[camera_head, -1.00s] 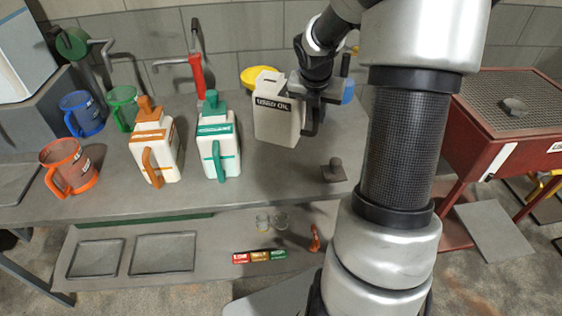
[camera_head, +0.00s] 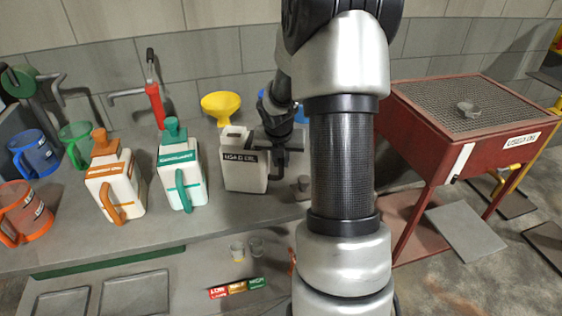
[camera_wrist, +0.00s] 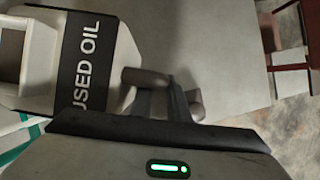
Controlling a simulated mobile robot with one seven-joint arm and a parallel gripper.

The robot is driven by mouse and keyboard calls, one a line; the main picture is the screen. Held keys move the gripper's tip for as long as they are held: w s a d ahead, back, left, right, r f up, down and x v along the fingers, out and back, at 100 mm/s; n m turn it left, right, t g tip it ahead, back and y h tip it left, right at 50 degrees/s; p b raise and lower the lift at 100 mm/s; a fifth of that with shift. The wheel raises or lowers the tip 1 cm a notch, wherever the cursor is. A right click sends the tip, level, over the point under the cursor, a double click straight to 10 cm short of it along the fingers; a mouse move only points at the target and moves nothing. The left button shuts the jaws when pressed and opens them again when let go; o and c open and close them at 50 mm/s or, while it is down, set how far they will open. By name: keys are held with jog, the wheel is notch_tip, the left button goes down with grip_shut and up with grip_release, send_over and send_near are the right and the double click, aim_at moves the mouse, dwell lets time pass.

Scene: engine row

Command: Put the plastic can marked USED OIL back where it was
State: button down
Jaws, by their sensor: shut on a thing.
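The white plastic can marked USED OIL (camera_head: 245,172) is near upright over the grey bench, right of the green-trimmed jug (camera_head: 181,175). Its base looks at or close to the bench top; I cannot tell if it touches. My gripper (camera_head: 274,158) is at the can's right side and shut on it; the exact grip is hard to see. In the wrist view the can (camera_wrist: 38,70) fills the upper left with its black label, and my gripper (camera_wrist: 165,95) spans the middle. The can's far side is hidden.
A yellow funnel (camera_head: 221,105) stands behind the can. An orange-trimmed jug (camera_head: 116,185) and a red pump (camera_head: 155,105) are to the left. A small grey object (camera_head: 303,186) sits right of the can. A red grated stand (camera_head: 455,120) is farther right.

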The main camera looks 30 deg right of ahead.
jog(key=c, duration=1.7)
grip_release()
jog(key=shift+r, duration=0.15)
jog(key=p+v, duration=0.3)
jog(key=v, duration=0.8)
jog(key=shift+s+a+r, duration=0.1)
jog(key=shift+s+r, duration=0.1)
jog(key=shift+r, duration=0.15)
